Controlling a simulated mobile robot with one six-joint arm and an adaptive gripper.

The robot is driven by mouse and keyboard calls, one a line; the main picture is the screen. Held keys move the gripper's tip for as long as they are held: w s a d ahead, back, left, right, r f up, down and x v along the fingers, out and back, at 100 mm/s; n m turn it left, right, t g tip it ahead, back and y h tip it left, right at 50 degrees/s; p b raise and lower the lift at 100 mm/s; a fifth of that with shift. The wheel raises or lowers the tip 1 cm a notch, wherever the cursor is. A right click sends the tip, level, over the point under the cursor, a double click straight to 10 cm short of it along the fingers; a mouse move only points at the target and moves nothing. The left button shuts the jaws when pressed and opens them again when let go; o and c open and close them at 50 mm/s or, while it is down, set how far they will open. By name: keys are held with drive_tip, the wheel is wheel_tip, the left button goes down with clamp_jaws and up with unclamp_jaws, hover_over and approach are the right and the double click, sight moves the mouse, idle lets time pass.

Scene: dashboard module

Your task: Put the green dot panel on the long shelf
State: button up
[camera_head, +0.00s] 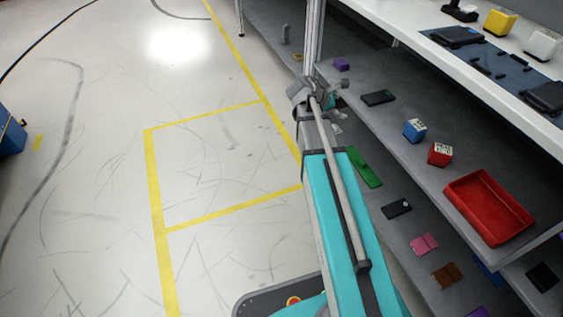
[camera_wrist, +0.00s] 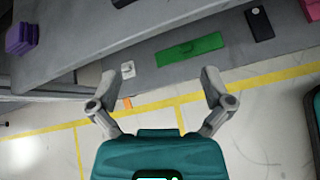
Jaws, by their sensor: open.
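A long flat green panel (camera_head: 365,168) lies on the lower grey shelf, to the right of my arm. It also shows in the wrist view (camera_wrist: 205,43), beyond my gripper's fingers, with a small darker mark near its middle. My gripper (camera_wrist: 158,82) is open and empty, its fingers spread and apart from the panel. In the head view my gripper (camera_head: 326,101) is at the shelf's left edge, partly hidden by my arm. A long grey middle shelf (camera_head: 400,75) runs above the lower one; I cannot tell which is the named long shelf.
The middle shelf holds a dark flat piece (camera_head: 379,97), a blue cube (camera_head: 414,130), a red cube (camera_head: 440,154) and a red tray (camera_head: 480,210). The lower shelf holds a black piece (camera_head: 397,208) and a pink piece (camera_head: 424,244). Yellow-lined floor (camera_head: 210,180) is clear at left.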

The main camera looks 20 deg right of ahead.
drive_tip(key=s+a+f+m+y, duration=0.2)
drive_tip(key=s+a+m+y, duration=0.1)
drive_tip(key=a, duration=0.6)
drive_tip(key=s+a+f+m+y, duration=0.3)
drive_tip(key=s+a+m+y, duration=0.1)
drive_tip(key=s+a+m, duration=0.2)
drive_tip(key=s+a+f+m+g+y, duration=0.1)
drive_tip(key=s+a+f+m+y, duration=0.2)
drive_tip(key=a+m, duration=0.3)
drive_tip(key=s+a+y, duration=0.1)
drive_tip(key=a, duration=0.4)
drive_tip(key=shift+s+a, duration=0.15)
drive_tip(key=shift+a, duration=0.2)
drive_tip(key=shift+r, duration=0.1)
wheel_tip(320, 180, up, 41)
drive_tip(key=p, duration=4.1)
